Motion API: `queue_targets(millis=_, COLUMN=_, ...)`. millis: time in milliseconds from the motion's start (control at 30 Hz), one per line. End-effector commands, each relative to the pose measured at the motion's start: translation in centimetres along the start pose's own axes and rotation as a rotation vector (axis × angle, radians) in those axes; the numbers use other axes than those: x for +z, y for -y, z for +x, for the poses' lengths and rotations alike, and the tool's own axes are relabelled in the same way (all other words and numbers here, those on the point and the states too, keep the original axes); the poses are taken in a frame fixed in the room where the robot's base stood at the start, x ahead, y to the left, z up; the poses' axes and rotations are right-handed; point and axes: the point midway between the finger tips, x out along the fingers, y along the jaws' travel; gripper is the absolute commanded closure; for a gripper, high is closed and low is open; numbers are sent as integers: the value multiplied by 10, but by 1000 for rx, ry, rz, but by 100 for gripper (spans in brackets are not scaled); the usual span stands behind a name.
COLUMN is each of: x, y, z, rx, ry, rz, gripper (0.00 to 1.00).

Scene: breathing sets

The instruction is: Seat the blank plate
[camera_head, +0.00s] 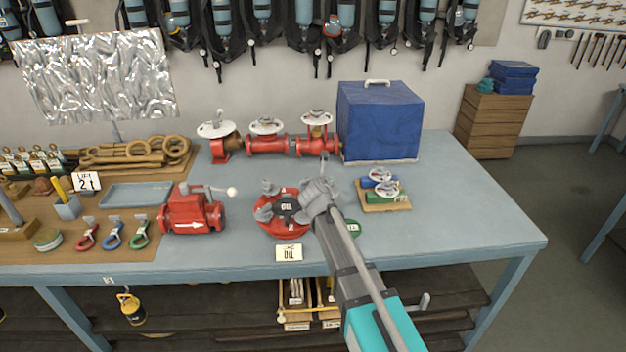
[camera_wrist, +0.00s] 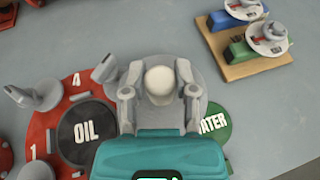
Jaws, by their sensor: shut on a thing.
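My gripper (camera_wrist: 160,88) is shut on a pale round knob (camera_wrist: 161,78), which appears to belong to a grey round plate (camera_wrist: 199,72) beneath the fingers. In the head view my gripper (camera_head: 318,192) is at the right side of a red round flange (camera_head: 270,227) on the bench. The flange has a dark disc marked OIL (camera_wrist: 87,134) in its middle, painted numbers 1 and 4, and grey upright clamps (camera_wrist: 42,96) around its rim. The plate overlaps the flange's right edge in the wrist view; its height is unclear. A green disc marked WATER (camera_wrist: 216,127) is partly hidden.
A wooden block with blue and green valves (camera_head: 385,194) stands to the right. A red valve body with an arrow (camera_head: 192,212) is at left. Red piping (camera_head: 268,143) and a blue covered box (camera_head: 381,122) stand behind. The bench's right end is clear.

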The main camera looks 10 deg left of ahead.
Motion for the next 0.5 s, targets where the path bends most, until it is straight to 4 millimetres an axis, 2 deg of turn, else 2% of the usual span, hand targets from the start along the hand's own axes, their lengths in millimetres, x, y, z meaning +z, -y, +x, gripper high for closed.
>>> queue_targets(millis=167, x=11, y=0, z=-4, rx=0, ry=1, rz=0, gripper=100)
queue_targets(millis=500, x=50, y=0, z=-20, rx=0, ry=1, rz=0, gripper=100)
